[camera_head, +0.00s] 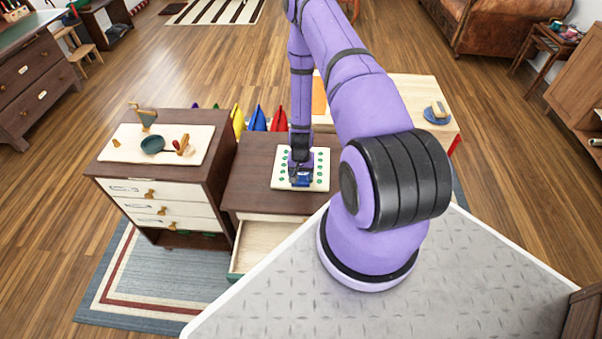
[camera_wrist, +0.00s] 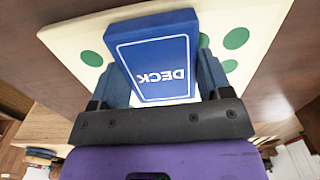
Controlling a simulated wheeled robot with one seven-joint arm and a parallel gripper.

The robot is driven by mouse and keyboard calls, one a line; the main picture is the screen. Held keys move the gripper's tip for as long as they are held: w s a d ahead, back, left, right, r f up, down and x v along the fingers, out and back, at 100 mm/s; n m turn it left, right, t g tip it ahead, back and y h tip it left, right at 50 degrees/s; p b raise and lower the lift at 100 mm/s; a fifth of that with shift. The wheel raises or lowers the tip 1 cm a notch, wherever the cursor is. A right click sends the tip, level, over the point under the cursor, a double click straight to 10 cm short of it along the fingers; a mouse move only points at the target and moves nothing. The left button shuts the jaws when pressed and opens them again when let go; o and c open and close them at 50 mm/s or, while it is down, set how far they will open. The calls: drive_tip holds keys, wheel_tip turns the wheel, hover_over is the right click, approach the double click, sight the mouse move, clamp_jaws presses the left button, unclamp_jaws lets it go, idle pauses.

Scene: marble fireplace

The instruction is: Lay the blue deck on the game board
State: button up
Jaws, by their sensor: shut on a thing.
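The blue deck (camera_wrist: 155,58), a box with white "DECK" lettering, is between the fingers of my gripper (camera_wrist: 165,85) in the wrist view. My gripper is shut on it. In the head view my gripper (camera_head: 301,172) and the deck (camera_head: 302,182) are over the game board (camera_head: 281,181), a cream square with green dots on the brown cabinet top. The board also shows behind the deck in the wrist view (camera_wrist: 265,25). I cannot tell whether the deck touches the board. My gripper and arm hide part of the board's middle.
The cabinet (camera_head: 250,165) under the board has an open, empty-looking drawer (camera_head: 262,245). A drawer unit (camera_head: 165,180) at left carries a cream board with a green pan and small items. A light table (camera_head: 415,95) at right holds a blue round item (camera_head: 437,114).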

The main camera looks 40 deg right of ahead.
sight(301, 174)
drive_tip(key=shift+f, duration=0.1)
drive_tip(key=o, duration=1)
drive_tip(key=shift+c, duration=0.2)
wheel_tip(301, 174, up, 12)
drive_tip(key=shift+r, duration=0.25)
